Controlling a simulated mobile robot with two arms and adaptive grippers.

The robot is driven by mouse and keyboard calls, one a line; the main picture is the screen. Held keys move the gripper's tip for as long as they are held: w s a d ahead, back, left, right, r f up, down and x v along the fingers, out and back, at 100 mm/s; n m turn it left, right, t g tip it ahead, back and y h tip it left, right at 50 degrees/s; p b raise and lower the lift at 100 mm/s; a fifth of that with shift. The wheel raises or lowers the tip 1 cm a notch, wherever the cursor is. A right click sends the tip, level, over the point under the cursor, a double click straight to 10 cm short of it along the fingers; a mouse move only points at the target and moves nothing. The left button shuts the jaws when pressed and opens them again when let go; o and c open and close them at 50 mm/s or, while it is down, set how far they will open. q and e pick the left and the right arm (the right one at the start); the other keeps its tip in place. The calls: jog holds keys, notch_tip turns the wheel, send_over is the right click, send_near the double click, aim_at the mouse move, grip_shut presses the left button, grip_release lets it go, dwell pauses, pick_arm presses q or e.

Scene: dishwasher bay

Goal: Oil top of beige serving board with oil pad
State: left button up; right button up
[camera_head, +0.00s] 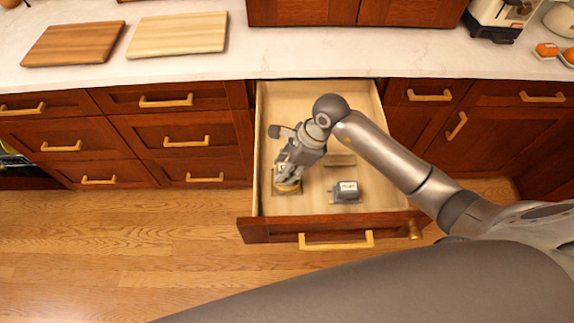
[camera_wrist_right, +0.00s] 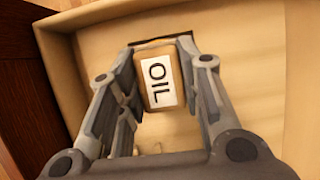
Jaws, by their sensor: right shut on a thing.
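The beige serving board (camera_head: 178,35) lies flat on the counter at the upper left in the head view. My right gripper (camera_head: 287,180) reaches down into the open drawer (camera_head: 350,209), at its left side. It is shut on the oil pad (camera_wrist_right: 158,80), a tan block with a white label reading "OIL", between its two fingers in the wrist view. The pad also shows just below the fingers in the head view (camera_head: 286,188), partly hidden by them. Whether it is clear of the drawer floor I cannot tell. My left gripper is not in view.
A darker brown board (camera_head: 72,44) lies left of the beige one. A grey labelled item (camera_head: 345,191) and a wooden piece (camera_head: 341,159) are in the drawer. A toaster-like appliance (camera_head: 497,16) stands at the right. The counter's middle (camera_head: 330,52) is clear.

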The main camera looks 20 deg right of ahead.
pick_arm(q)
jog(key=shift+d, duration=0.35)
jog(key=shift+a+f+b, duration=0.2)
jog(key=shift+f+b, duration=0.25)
pick_arm(e)
jog(key=shift+f, duration=0.45)
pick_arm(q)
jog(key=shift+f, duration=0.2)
pick_arm(e)
jog(key=shift+f, duration=0.1)
dwell(1.1)
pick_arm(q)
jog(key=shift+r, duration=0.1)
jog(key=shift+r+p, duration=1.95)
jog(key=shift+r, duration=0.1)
pick_arm(e)
jog(key=shift+r, duration=3.55)
